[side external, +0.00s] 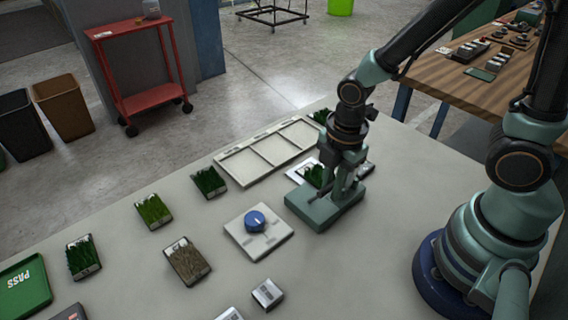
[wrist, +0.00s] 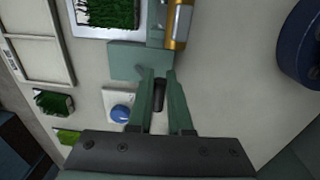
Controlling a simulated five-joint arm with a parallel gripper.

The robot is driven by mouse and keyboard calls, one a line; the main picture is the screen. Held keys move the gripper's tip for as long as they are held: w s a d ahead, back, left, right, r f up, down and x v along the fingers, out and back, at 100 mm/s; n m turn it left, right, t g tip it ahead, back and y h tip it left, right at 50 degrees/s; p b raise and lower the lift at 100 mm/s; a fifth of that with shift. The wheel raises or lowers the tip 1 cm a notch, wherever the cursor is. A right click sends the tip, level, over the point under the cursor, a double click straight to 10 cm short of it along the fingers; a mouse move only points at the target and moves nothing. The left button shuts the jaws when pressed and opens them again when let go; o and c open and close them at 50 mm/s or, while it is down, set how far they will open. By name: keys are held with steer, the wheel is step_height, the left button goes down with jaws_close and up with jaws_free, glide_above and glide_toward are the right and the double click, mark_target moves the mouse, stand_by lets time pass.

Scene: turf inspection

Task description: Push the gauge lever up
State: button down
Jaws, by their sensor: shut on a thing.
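The gauge (side external: 308,214) is a green block-based device on the grey table, right of the middle in the side view. Its flat green base also shows in the wrist view (wrist: 125,61), with a brass-coloured cylinder (wrist: 180,22) beyond it. My gripper (side external: 341,190) is directly above the gauge base, pointing down. In the wrist view my gripper (wrist: 160,80) has its two green fingers close around a dark rod, the gauge lever (wrist: 158,97). The fingers hide most of the lever in the side view, so its angle is hard to tell.
A grass sample on a white plate (side external: 293,174) lies behind the gauge. A white box with a blue knob (side external: 256,221) stands to its left. A sectioned white tray (side external: 233,174) lies behind. Several turf samples and a green PASS tray (side external: 40,277) are further left.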

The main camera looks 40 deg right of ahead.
steer(key=shift+s+f, duration=0.1)
steer(key=shift+s, duration=0.05)
steer(key=c, duration=0.8)
jaws_free()
steer(key=shift+c, duration=0.2)
steer(key=shift+r, duration=0.45)
step_height(320, 180, up, 11)
steer(key=shift+s, duration=0.3)
steer(key=shift+d+r, duration=0.1)
